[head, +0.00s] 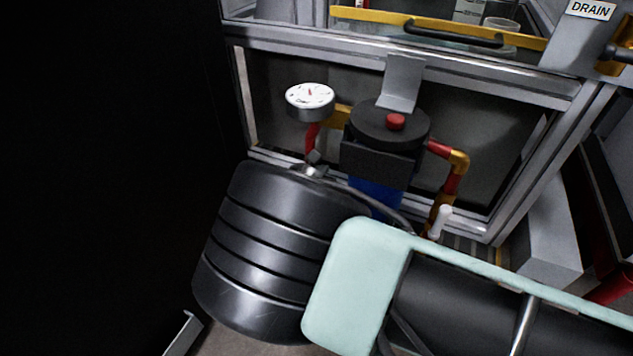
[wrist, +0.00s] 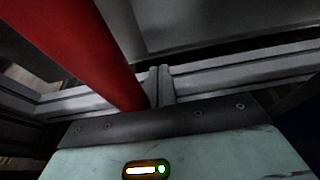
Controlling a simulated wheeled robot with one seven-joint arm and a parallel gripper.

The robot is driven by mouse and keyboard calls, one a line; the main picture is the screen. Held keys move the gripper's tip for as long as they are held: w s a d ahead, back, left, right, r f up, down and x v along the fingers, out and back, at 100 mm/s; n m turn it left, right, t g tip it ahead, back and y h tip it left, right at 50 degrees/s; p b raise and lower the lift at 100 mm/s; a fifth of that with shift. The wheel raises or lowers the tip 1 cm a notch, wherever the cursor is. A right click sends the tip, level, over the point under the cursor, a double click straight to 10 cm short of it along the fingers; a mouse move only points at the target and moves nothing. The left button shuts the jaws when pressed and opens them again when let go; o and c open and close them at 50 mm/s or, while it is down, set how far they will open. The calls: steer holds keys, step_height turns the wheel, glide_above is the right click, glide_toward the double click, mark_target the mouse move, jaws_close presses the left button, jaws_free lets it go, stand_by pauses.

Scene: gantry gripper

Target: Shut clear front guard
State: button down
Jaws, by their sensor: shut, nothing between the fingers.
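A yellow-edged bar (head: 370,16), seemingly the edge of the clear front guard, crosses the top of the head view. A black handle (head: 455,36) is fixed to it. The upper part of the guard is cut off, and how far open it stands cannot be told. My gripper (wrist: 160,88) shows in the wrist view as pale green housing with a dark bolted plate and narrow grey fingers, shut and empty. In the head view its fingers are not visible. The handle is not recognisable in the wrist view.
Below the guard, a grey metal frame (head: 420,64) surrounds a pressure gauge (head: 310,96) and a black-topped unit (head: 388,124) with red and yellow pipes. A DRAIN label (head: 590,9) is at upper right. A red bar (wrist: 85,50) passes close to my gripper in the wrist view.

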mark_target(332, 133)
steer(key=shift+b+x, duration=0.95)
steer(key=shift+x, duration=1.2)
step_height(332, 133, up, 10)
steer(key=p, duration=0.9)
steer(key=shift+p, duration=0.35)
steer(key=shift+f, duration=0.15)
